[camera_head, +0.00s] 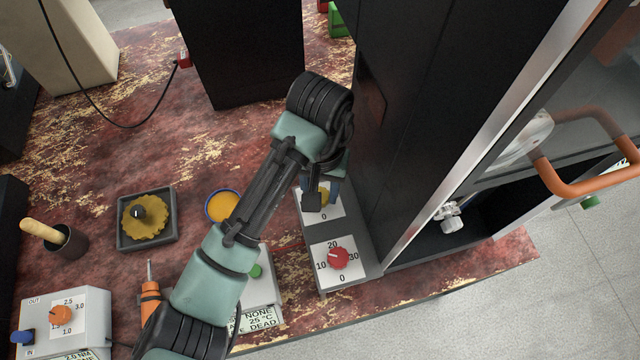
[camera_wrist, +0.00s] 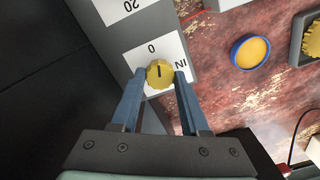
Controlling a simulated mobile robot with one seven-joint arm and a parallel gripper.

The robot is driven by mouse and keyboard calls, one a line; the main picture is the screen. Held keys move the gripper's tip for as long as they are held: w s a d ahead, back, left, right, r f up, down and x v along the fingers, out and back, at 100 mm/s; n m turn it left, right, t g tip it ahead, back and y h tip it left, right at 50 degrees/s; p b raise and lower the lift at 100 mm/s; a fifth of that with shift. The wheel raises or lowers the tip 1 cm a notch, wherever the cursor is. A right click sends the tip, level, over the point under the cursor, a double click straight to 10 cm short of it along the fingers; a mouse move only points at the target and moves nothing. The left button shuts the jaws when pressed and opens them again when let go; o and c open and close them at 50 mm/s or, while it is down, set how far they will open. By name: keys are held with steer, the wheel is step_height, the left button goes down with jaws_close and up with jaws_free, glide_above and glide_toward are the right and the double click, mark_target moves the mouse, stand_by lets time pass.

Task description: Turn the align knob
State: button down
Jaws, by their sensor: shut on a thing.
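A yellow round knob (camera_wrist: 159,73) with a dark pointer line sits on a white dial plate (camera_wrist: 150,50) marked "0" and "IN" in the wrist view. My gripper (camera_wrist: 160,82) has one blue finger on each side of this knob and is shut on it. The pointer line runs roughly up and down in the wrist picture. In the head view the knob (camera_head: 322,198) is partly hidden behind my gripper (camera_head: 321,189). No "align" label is readable.
A red knob (camera_head: 338,258) with a 0 to 30 scale is on the same grey box (camera_head: 311,238). A tall black cabinet (camera_head: 420,110) stands close on the right. A yellow-filled blue dish (camera_head: 221,206) and a grey tray (camera_head: 121,232) holding a yellow gear lie left.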

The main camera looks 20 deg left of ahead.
steer(key=m+p, duration=0.1)
steer(key=m, duration=0.5)
steer(key=shift+p, duration=0.3)
steer(key=shift+m, duration=0.3)
steer(key=shift+c, duration=2.1)
jaws_free()
step_height(320, 180, up, 13)
steer(key=p, duration=0.7)
